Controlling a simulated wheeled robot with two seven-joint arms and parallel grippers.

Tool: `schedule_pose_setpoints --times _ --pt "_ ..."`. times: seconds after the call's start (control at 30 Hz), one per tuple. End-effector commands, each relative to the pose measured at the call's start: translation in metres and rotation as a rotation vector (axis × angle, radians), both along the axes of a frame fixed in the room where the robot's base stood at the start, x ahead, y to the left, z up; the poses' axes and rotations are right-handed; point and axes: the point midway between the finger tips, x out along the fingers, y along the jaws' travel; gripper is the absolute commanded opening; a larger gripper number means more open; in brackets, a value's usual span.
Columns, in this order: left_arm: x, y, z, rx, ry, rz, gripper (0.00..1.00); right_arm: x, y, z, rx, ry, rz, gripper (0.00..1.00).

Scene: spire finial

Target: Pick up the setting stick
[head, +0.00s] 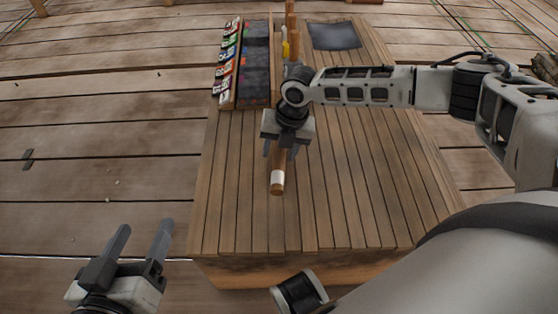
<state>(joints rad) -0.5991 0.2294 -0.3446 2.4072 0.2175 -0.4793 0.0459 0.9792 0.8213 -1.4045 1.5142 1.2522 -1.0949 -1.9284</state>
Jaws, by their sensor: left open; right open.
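A wooden stick with a white band near its rounded near end, which looks like the setting stick (277,181), shows at the middle of the wooden table in the head view. My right gripper (279,153) is open above it, with one finger on each side of the stick in the picture. I cannot tell whether the fingers touch it. The gripper and wrist hide the stick's middle and far part. My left gripper (143,243) is open and empty, low at the left, off the table's near left corner.
The wooden table (232,200) has clear slats left and right of the stick. A rack with small coloured items (228,62) and a dark tray (256,70) stand at the far left. A dark sheet (334,36) lies at the far right. A yellow item (285,48) shows behind my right wrist.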

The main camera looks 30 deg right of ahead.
Motion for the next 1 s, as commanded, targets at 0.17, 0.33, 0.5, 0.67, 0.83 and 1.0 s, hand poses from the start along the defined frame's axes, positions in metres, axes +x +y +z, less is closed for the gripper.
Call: schedule_pose_setpoints --times 0.17,0.33,0.5,0.67,0.83,1.0 --pt "0.002 -0.002 0.001 -0.037 -0.006 -0.001 0.63 0.001 0.002 -0.016 0.0 0.0 -0.001 0.47" --pt "0.002 -0.002 0.002 -0.036 -0.006 -0.001 0.63 0.001 0.002 -0.015 0.0 0.0 -0.001 0.45" --pt "0.002 -0.002 0.002 -0.035 -0.006 -0.001 0.63 0.001 0.002 -0.015 -0.001 0.001 -0.001 0.0" --pt "0.002 -0.002 0.002 -0.033 -0.005 -0.001 0.63 0.002 0.002 -0.014 0.0 -0.001 -0.002 0.0" --pt "0.003 -0.001 0.002 -0.03 -0.004 0.0 0.63 0.001 0.002 -0.012 0.001 -0.001 -0.002 0.0" --pt "0.003 0.0 0.007 -0.001 -0.008 0.003 0.63 0.002 0.002 0.003 0.001 -0.002 -0.001 0.0"
